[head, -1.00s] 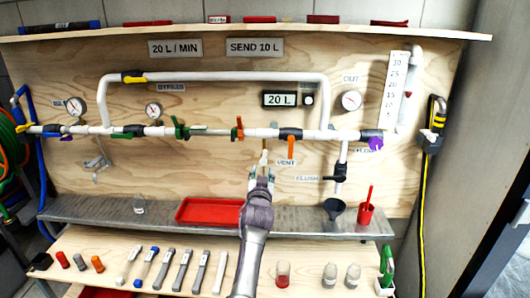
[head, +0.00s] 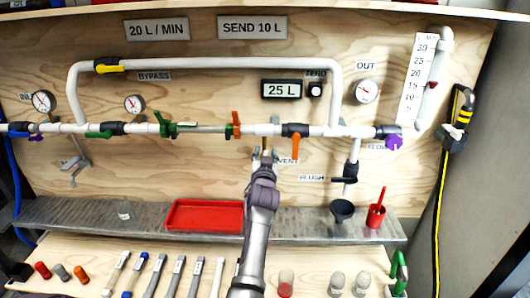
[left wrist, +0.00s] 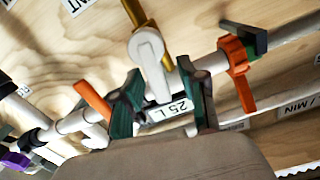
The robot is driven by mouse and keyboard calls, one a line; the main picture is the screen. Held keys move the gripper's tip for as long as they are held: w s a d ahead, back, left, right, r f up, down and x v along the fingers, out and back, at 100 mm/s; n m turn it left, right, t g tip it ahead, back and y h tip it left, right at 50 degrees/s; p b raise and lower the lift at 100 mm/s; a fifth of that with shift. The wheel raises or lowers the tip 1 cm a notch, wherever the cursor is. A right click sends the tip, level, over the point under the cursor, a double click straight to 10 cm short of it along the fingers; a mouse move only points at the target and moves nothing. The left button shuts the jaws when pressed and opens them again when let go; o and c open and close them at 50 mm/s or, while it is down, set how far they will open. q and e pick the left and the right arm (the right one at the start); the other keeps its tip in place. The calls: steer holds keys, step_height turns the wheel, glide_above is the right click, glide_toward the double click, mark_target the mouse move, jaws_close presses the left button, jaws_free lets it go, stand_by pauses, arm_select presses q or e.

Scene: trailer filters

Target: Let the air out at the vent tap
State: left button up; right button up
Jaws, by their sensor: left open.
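The vent tap shows in the left wrist view as a brass stem with a white rounded body (left wrist: 148,48). In the head view its brass part (head: 266,141) hangs below the white pipe, left of the partly covered VENT label (head: 288,161). My left gripper (head: 264,156) is just below it, open. In the left wrist view, the green-padded fingers (left wrist: 161,78) stand apart on either side of the white body's lower end; contact cannot be told. My right gripper is not in view.
An orange handle (head: 294,148) hangs close right of my left gripper; another orange handle (head: 236,124) is to its left. The display (head: 282,89) reads 25 L. A red tray (head: 190,215) lies on the grey shelf (head: 90,215), with a dark funnel (head: 342,207) to the right.

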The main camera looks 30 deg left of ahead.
arm_select(q)
steer(key=shift+s+d+r, duration=0.2)
steer(key=shift+d+r, duration=0.05)
steer(key=shift+c, duration=0.6)
steer(key=c, duration=0.3)
steer(key=shift+a+f, duration=0.1)
jaws_close()
steer(key=shift+w+f+m, duration=0.1)
steer(key=shift+m, duration=0.5)
steer(key=shift+w+d+f+m+b, duration=0.3)
steer(key=shift+d+f+m, duration=0.25)
steer(key=shift+m, duration=1.9)
steer(key=shift+w+d+f+m+b, duration=0.2)
steer(key=shift+d+f+m+b, duration=0.3)
steer(key=shift+m, duration=2)
steer(key=shift+w+d+f+m+b, duration=0.1)
steer(key=shift+w+d+f+m, duration=0.4)
steer(key=shift+m, duration=1.95)
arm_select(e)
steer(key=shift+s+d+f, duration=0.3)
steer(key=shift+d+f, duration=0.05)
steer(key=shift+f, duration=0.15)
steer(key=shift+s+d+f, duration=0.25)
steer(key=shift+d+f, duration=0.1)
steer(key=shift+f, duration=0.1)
arm_select(q)
steer(key=shift+s+a+f, duration=0.25)
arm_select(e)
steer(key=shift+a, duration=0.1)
